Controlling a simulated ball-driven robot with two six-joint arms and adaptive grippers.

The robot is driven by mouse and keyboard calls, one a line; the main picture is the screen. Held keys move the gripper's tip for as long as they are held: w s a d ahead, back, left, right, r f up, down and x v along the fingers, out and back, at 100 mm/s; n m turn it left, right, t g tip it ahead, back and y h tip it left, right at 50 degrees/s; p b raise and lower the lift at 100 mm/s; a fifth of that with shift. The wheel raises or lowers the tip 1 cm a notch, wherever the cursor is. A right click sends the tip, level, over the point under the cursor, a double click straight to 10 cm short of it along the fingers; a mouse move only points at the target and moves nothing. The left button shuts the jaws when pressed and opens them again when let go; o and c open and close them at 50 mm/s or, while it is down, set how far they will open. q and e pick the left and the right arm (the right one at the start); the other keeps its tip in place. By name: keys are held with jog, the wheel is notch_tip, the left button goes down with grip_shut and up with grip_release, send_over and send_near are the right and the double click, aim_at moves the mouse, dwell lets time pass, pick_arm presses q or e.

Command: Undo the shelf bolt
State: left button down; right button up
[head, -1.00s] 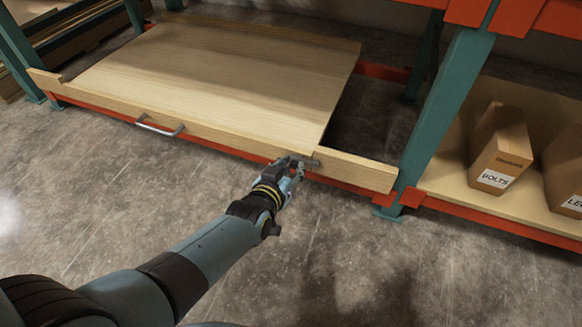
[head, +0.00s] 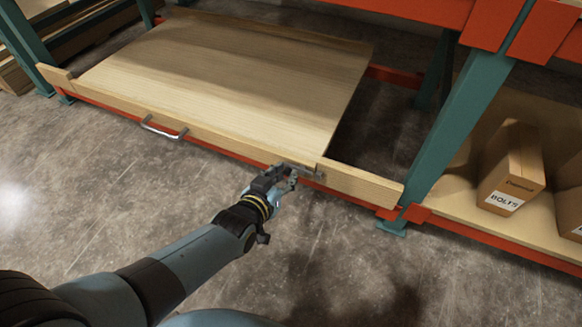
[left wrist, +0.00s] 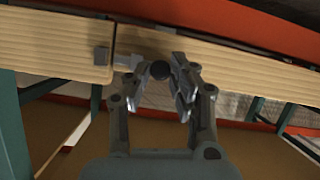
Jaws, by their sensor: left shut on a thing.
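The wooden shelf board (head: 230,75) lies low in the rack, with a wooden front rail (head: 225,145). The grey metal shelf bolt (head: 303,168) is on the rail's right end, beside the seam with a short fixed board (head: 360,186). In the left wrist view the bolt's rod (left wrist: 126,60) lies by the seam, and a small grey catch (left wrist: 101,55) sits across it. My left gripper (head: 287,176) is shut on the bolt's dark round knob (left wrist: 160,70), which shows between the fingers (left wrist: 160,82). My right gripper is not in view.
A metal handle (head: 164,128) is on the rail, left of the gripper. A teal upright (head: 460,130) stands to the right. A carton marked BOLTS (head: 511,170) sits on the neighbouring shelf. The concrete floor (head: 120,210) in front is clear.

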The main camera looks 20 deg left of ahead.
pick_arm(q)
jog(key=shift+a, duration=0.2)
jog(key=c, duration=1.1)
grip_release()
jog(key=shift+a, duration=0.2)
jog(key=shift+c, duration=0.2)
jog(key=shift+s+d, duration=0.1)
jog(key=shift+s+r, duration=0.1)
jog(key=shift+s, duration=0.25)
jog(key=v, duration=1.1)
